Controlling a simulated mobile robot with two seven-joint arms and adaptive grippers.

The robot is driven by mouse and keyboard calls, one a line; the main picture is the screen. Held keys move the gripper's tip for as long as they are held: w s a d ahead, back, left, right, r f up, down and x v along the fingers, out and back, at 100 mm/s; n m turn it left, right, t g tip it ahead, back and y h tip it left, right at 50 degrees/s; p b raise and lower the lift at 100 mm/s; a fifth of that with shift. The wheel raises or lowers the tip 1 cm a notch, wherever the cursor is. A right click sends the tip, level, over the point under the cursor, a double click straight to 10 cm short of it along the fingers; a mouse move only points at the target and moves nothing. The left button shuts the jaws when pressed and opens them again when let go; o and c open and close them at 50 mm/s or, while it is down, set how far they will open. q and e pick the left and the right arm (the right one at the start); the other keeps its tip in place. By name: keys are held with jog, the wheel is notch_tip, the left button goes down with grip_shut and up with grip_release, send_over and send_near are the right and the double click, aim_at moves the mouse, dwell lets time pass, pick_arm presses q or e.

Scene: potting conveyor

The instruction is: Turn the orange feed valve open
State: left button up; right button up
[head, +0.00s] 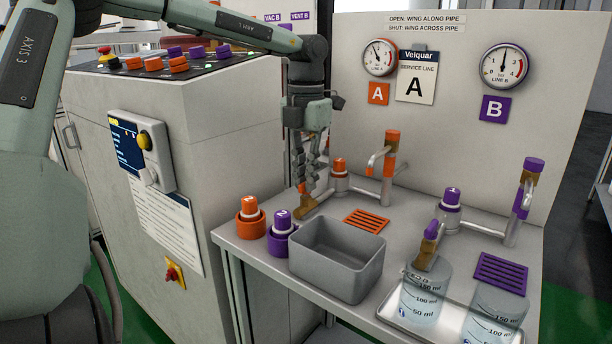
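The orange feed valve is a brass body (305,208) at the left end of the orange line's pipe, on the grey bench. A small patch of its orange wing (303,187) shows above the brass; the rest is hidden by my fingers, so I cannot tell which way it points. My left gripper (307,181) reaches straight down at the wing, with its fingertips right at it. The fingers are close together, but whether they grip the wing is not clear. My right gripper is not in view.
A grey bin (338,258) and the orange (251,223) and purple (281,237) holders stand in front. The orange-topped tap (391,160) is right of the valve. The purple valve (427,250) is above a beaker (424,292). A sign (427,23) explains wing positions.

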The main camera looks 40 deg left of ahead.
pick_arm(q)
jog(key=o, duration=0.4)
notch_tip(320, 180, up, 12)
dwell(0.5)
dwell(0.5)
